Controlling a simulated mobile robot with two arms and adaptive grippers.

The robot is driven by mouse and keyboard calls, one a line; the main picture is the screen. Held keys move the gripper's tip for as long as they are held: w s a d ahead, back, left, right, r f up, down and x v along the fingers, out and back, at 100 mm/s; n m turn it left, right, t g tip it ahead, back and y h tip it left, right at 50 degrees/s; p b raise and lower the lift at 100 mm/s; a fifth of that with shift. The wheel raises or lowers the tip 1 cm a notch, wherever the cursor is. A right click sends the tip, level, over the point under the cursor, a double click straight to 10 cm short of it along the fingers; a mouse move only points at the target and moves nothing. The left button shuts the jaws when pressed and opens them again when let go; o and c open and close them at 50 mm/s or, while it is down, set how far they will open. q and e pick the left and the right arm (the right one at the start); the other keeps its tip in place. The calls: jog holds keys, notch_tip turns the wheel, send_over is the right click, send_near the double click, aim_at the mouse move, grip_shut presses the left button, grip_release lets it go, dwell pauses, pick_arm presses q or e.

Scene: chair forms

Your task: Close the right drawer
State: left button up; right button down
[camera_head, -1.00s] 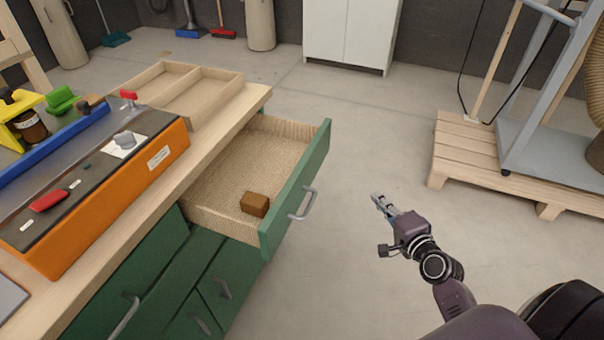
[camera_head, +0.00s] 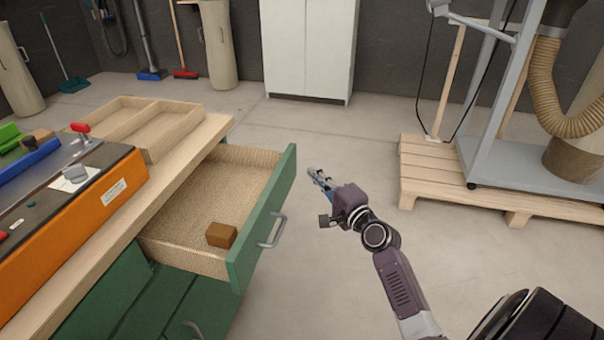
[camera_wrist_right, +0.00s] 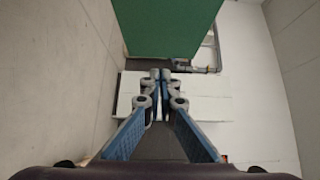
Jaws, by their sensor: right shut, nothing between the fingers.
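The right drawer (camera_head: 264,222) has a green front with a grey handle (camera_head: 272,231) and is pulled well out of the green workbench cabinet. A small brown block (camera_head: 222,235) lies inside it near the front. My right gripper (camera_head: 314,174) is shut and empty, to the right of the drawer front and apart from it, near its far end. In the right wrist view, the shut fingertips (camera_wrist_right: 160,76) show below a green panel (camera_wrist_right: 166,25), with a grey handle-like bar (camera_wrist_right: 205,69) at its lower right. My left gripper is not in view.
An orange machine (camera_head: 75,220) and a wooden divided tray (camera_head: 185,117) stand on the bench top. A wooden pallet (camera_head: 425,175) bearing a grey machine frame is at the right. The floor between the drawer and the pallet is clear.

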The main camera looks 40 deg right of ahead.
aim_at(294, 165)
jog(key=shift+w+a, duration=1.2)
jog(key=shift+w, duration=0.05)
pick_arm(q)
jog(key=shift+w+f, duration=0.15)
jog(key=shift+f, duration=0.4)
pick_arm(e)
jog(key=shift+w+a, duration=0.1)
jog(key=shift+w, duration=0.05)
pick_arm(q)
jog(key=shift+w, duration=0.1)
